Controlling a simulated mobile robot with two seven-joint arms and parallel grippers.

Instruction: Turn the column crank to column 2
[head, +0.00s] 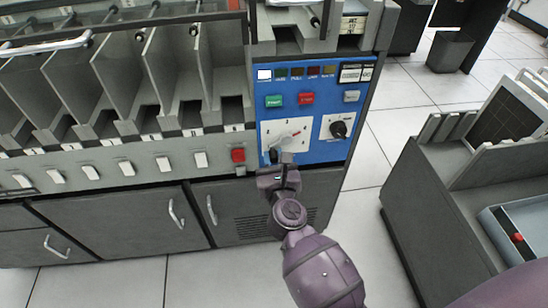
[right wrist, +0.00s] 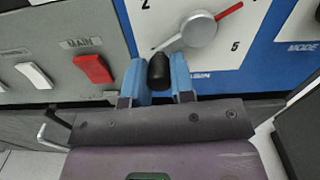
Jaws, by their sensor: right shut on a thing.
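The column crank sits on a white dial plate (head: 270,127) on the blue control panel. It has a round grey hub (right wrist: 199,29), an arm, a black knob (right wrist: 160,70) and a red pointer (right wrist: 230,9). In the right wrist view the pointer aims up and right, and the knob lies down and left of the hub. The numerals 2 and 5 show there; others are cut off or too small to read. My right gripper (right wrist: 160,78) is shut on the knob, one blue finger on each side. My left gripper is not in view.
Left of the dial are a red MAIN switch (right wrist: 92,68) and a row of white switches. A black MODE knob (head: 338,129) is to its right. Green and red buttons sit above. A grey cart (head: 400,190) stands to the right, with open floor between.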

